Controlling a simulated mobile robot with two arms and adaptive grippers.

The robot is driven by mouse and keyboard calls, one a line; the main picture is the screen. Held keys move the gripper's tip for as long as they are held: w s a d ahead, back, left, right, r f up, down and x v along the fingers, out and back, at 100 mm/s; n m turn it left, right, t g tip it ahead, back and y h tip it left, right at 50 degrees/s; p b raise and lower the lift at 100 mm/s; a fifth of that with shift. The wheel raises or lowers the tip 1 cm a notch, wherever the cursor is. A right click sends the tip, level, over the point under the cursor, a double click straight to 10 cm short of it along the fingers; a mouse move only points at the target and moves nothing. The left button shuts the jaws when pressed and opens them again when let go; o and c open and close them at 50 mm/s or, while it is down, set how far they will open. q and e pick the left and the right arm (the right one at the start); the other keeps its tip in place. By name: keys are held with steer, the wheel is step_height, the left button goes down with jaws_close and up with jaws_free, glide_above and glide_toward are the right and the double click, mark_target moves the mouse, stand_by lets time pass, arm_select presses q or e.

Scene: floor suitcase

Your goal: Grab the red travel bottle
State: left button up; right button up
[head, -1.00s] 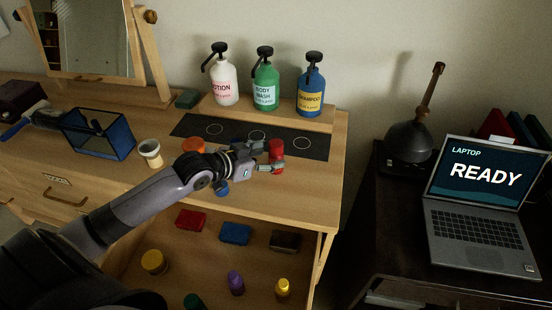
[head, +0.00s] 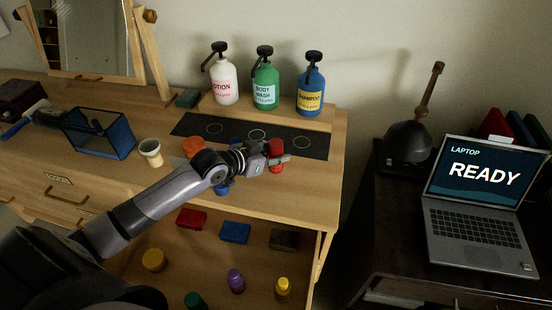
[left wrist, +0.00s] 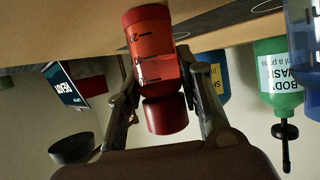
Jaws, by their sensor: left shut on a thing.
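The red travel bottle (head: 277,149) stands upright on the wooden dresser top, just in front of the black mat. In the head view the gripper hides part of the bottle's middle. My right gripper is in neither view.
White lotion (head: 225,83), green body wash (head: 265,85) and blue shampoo (head: 311,90) pumps stand on a shelf behind the mat (head: 192,128). Orange (head: 193,147) and blue (head: 222,188) bottles are near my arm. An open drawer (head: 205,262) below holds several small items.

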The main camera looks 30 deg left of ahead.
arm_select(q)
steer(key=c, duration=0.5)
